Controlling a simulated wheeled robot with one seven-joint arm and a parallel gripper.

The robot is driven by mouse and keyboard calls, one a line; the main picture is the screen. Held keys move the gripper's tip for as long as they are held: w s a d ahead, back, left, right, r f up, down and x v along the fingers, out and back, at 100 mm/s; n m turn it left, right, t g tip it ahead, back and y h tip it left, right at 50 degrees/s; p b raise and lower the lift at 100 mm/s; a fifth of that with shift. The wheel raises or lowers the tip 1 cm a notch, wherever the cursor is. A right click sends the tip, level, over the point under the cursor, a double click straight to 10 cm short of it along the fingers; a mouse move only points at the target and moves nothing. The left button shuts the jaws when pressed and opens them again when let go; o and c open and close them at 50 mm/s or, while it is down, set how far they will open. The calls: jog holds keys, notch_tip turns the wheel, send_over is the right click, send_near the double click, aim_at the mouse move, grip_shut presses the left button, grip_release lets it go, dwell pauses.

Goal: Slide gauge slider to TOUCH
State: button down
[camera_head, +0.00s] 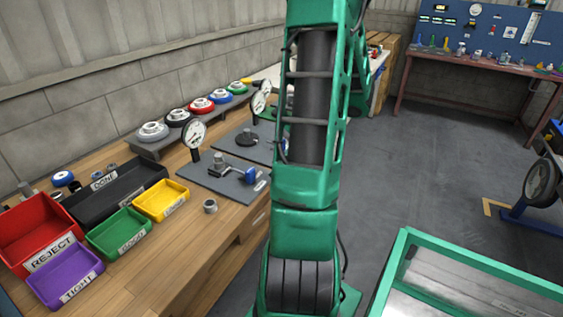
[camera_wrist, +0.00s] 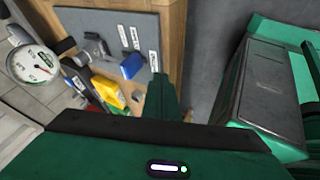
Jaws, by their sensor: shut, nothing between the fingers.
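The nearer gauge plate (camera_head: 222,182) is grey and lies on the wooden bench, with a round white dial (camera_head: 193,134) on a post at its back left. A blue slider handle (camera_head: 250,176) on a dark arm stands near the plate's right side. In the wrist view the blue handle (camera_wrist: 132,66) is left of and above my gripper (camera_wrist: 163,80), with the dial (camera_wrist: 34,64) at far left. Small white labels (camera_wrist: 135,37) lie on the plate beside the handle; I cannot read them. My gripper is shut, empty, and apart from the handle in the picture. My arm hides it in the head view.
Red REJECT (camera_head: 40,225), black DONE (camera_head: 118,190), green GOOD, purple TIGHT and yellow bins stand on the bench's left. A second gauge plate (camera_head: 250,150) lies behind. A green-framed cart (camera_head: 400,245) stands at right. Floor between is open.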

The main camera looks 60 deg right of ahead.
aim_at(252, 168)
jog(key=x, duration=0.3)
jog(key=shift+w+a+f, duration=0.1)
jog(key=shift+w, duration=1.9)
jog(key=shift+w+a+r, duration=0.1)
jog(key=shift+w+r, duration=0.05)
jog(key=shift+w, duration=0.8)
jog(key=shift+w+a+r, duration=0.1)
jog(key=shift+w+a, duration=0.05)
jog(key=shift+w, duration=0.8)
jog(key=s, duration=0.4)
jog(key=shift+s+f, duration=0.1)
jog(key=shift+s, duration=0.05)
jog(key=v, duration=1)
jog(key=shift+d, duration=0.35)
